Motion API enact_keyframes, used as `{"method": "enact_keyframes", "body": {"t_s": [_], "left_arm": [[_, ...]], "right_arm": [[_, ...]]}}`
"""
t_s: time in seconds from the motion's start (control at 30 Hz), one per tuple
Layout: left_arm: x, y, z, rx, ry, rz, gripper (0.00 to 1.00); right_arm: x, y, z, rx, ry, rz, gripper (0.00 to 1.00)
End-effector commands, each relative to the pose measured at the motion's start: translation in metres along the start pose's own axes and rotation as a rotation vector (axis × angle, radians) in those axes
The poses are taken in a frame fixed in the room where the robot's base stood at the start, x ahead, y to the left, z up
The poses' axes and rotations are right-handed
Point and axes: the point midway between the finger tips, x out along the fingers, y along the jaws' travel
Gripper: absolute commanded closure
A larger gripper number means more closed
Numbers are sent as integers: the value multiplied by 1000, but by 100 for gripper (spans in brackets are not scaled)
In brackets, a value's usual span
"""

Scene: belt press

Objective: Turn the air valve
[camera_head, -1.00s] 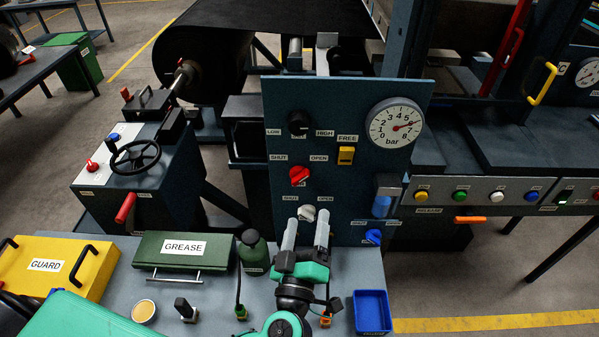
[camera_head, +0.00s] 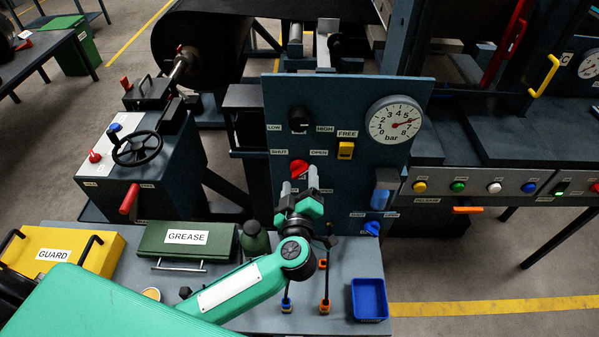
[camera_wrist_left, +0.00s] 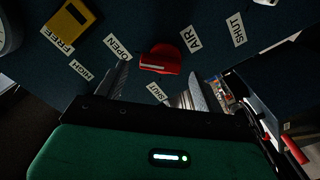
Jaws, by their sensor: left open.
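The air valve is a red knob (camera_head: 299,168) on the blue upright panel (camera_head: 345,105), between SHUT and OPEN labels. In the left wrist view the red knob (camera_wrist_left: 160,60) shows beside the AIR label (camera_wrist_left: 191,39). My left gripper (camera_head: 300,183) is open just below the knob in the head view, fingers pointing at the panel. In the left wrist view the fingertips of my left gripper (camera_wrist_left: 158,82) lie to either side of the knob's lower part; nothing is between them that I can see as held. I cannot tell whether they touch the knob.
A black knob (camera_head: 299,120), yellow switch (camera_head: 345,151) and pressure gauge (camera_head: 395,120) sit above on the panel. A blue knob (camera_head: 372,228) is lower right. A green bottle (camera_head: 254,238), grease box (camera_head: 186,241) and blue tray (camera_head: 369,300) stand on the bench.

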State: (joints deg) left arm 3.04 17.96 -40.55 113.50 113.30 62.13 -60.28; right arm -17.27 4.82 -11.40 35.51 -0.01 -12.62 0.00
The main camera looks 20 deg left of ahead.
Motion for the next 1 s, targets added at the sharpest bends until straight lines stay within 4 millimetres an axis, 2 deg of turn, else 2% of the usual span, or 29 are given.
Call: {"method": "enact_keyframes", "body": {"t_s": [0.1, 0.2, 0.5, 0.57, 0.73, 1.0], "left_arm": [[14, 1, -1, 2, 1, 1, 30], [19, 0, 0, 0, -1, 0, 30], [21, 0, 0, 0, -1, 0, 30], [21, 0, 0, 0, -1, 0, 40], [21, 0, 0, 0, -1, 0, 73], [21, -1, 0, -16, -1, -2, 75]], "right_arm": [[-5, 0, -1, 0, 0, 0, 64], [-6, 0, -1, 0, 1, -1, 64], [-5, -7, -3, 3, 3, -7, 64], [-5, -8, -4, 3, 3, -8, 64], [-5, -8, -4, 2, 4, -8, 64], [-6, -6, -4, 1, 3, -6, 64]]}}
